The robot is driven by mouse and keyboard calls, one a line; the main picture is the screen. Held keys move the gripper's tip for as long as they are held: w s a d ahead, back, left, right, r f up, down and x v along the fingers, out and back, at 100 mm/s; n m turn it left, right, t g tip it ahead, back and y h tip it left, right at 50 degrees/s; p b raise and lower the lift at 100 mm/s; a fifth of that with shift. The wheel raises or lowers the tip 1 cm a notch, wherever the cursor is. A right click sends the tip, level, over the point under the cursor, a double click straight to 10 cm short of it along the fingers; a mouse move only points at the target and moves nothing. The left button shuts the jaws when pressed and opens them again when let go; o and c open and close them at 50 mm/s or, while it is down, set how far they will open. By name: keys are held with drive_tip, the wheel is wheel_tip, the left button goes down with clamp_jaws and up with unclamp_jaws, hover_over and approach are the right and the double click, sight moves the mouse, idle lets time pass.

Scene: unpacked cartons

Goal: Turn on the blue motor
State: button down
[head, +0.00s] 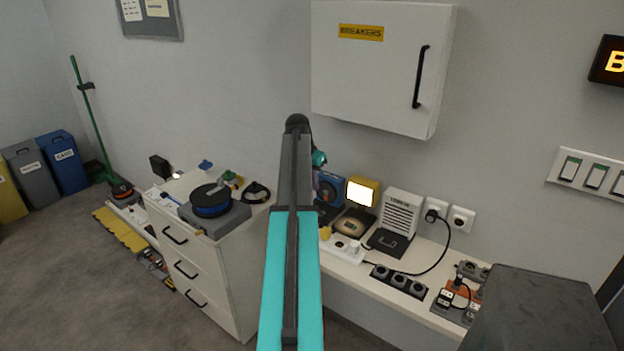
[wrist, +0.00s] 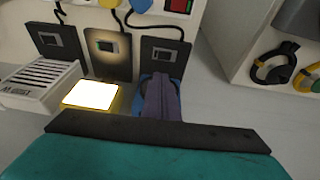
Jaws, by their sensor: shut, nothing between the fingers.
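The blue motor (head: 329,186) stands on the white bench against the wall, left of the yellow lamp box. My arm hides its left part in the head view. In the wrist view, only blue edges show around my gripper (wrist: 160,80). My gripper is shut and empty, pointing down over or close to the motor; I cannot tell whether it touches. A dark plate with a small switch (wrist: 162,55) lies in front of the motor. The switch's position is too small to tell. In the head view my gripper is mostly hidden behind my arm.
The yellow lamp box (head: 362,191) is lit, with its own switch plate (wrist: 108,46). A white vented box (head: 397,214) stands right of it, with another plate (wrist: 57,42). A white breaker cabinet (head: 380,75) hangs above. A drawer unit (head: 205,265) stands left.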

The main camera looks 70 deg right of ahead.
drive_tip(key=p, duration=0.2)
hover_over(320, 211)
drive_tip(key=f, duration=0.8)
drive_tip(key=shift+w+a+f, duration=0.2)
drive_tip(key=shift+w+a, duration=0.15)
drive_tip(key=shift+f+p, duration=0.4)
drive_tip(key=shift+f, duration=0.45)
